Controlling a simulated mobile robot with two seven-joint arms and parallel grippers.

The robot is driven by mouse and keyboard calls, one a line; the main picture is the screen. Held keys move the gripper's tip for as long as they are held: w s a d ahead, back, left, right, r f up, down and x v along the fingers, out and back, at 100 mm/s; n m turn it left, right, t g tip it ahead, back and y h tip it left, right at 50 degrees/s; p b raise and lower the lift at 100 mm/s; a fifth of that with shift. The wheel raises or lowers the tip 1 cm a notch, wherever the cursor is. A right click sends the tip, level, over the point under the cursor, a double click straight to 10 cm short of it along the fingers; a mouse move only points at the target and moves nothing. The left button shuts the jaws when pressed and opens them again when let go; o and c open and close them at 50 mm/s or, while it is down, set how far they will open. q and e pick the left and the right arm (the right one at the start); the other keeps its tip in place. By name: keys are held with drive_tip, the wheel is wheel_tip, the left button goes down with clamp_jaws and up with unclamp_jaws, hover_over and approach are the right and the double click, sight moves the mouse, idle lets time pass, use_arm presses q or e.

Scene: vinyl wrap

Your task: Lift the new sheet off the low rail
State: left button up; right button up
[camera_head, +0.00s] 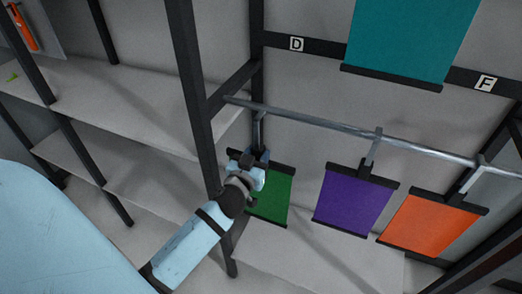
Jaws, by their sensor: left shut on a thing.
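A low metal rail (330,124) runs across the right half of the head view. A green sheet (272,199) with dark bars at top and bottom hangs below the rail's left end. A purple sheet (352,204) and an orange sheet (428,225) hang from hooks further right. My left gripper (253,162) is shut at the top of the green sheet, at its dark top bar just below the hook. The gripper hides part of that bar and the sheet's upper left. I cannot tell whether the hook is clear of the rail. My right gripper is not in view.
A teal sheet (410,38) hangs above from a dark beam (330,47) with labels D and F. A dark upright post (193,85) stands just left of my left gripper. Grey shelves (120,112) fill the left side. A pale shelf (310,262) lies below the sheets.

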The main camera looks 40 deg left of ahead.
use_arm(q)
drive_tip(key=v, duration=0.5)
drive_tip(key=shift+b, duration=0.35)
